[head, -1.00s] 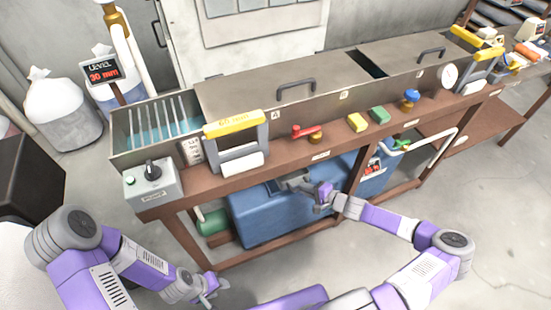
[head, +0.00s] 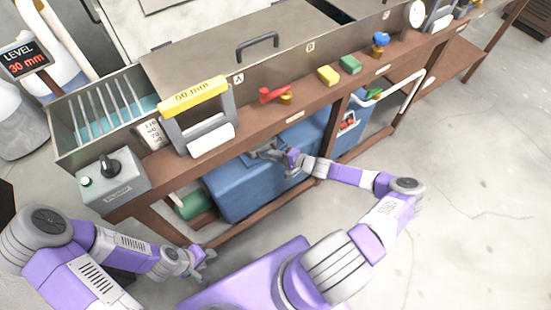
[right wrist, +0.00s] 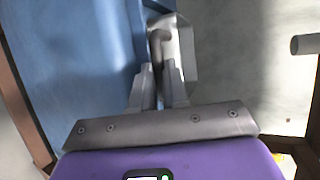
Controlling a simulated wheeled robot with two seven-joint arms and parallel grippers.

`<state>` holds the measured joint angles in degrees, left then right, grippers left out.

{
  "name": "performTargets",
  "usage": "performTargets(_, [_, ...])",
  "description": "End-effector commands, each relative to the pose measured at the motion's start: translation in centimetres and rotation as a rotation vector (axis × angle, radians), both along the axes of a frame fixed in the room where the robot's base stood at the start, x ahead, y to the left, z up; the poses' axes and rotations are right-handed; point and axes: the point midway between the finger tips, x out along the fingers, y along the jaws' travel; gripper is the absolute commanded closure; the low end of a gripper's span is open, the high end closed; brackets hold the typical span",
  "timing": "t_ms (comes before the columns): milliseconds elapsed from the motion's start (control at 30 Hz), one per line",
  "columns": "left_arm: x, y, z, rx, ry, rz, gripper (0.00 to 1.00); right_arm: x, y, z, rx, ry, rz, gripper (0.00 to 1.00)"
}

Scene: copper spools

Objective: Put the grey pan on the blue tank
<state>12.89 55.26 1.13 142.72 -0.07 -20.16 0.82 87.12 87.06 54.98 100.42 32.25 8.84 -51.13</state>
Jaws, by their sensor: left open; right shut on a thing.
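The blue tank (head: 245,185) stands on the floor under the brown bench; its upper part is partly hidden by the bench and my right arm. My right gripper (head: 283,156) is at the tank's top, under the bench edge, shut on the grey pan (head: 265,153). In the right wrist view the fingers close on a grey bar of the pan (right wrist: 183,60), with the blue tank (right wrist: 70,60) filling the left side. I cannot tell whether the pan touches the tank. My left gripper (head: 203,256) is open and empty, low in front of the bench.
The bench (head: 262,115) overhangs the tank and carries a yellow-handled frame (head: 195,97), a grey switch box (head: 112,178), a red valve (head: 270,94), and yellow and green blocks. A green cylinder (head: 192,204) lies left of the tank. Floor at the right is clear.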

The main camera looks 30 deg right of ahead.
Motion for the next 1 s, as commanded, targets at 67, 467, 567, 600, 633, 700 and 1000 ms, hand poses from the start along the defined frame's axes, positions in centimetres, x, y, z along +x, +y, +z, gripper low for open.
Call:
performTargets(67, [0.0,0.0,-0.4,0.000,0.000,0.000,0.57,0.0,0.0,-0.7,0.000,0.001,0.000,1.00])
performTargets(467, [0.0,0.0,-0.2,0.000,0.000,0.000,0.57,0.0,0.0,-0.6,0.000,0.004,-0.001,0.61])
performTargets(567, [0.0,0.0,-0.2,0.000,0.000,0.000,0.57,0.0,0.0,-0.6,0.000,0.003,-0.001,0.61])
performTargets(600, [0.0,0.0,-0.2,0.000,0.000,0.000,0.57,0.0,0.0,-0.6,0.000,0.003,-0.001,0.61])
performTargets(633, [0.0,0.0,-0.2,0.000,0.000,0.000,0.57,0.0,0.0,-0.6,0.000,0.003,-0.001,0.61])
performTargets(700, [0.0,0.0,-0.2,0.000,0.000,0.000,0.57,0.0,0.0,-0.5,0.000,0.003,-0.001,0.61])
performTargets(1000, [0.0,0.0,1.2,0.000,0.000,0.000,0.57,-2.8,-1.8,0.9,-0.002,0.004,-0.005,0.61])
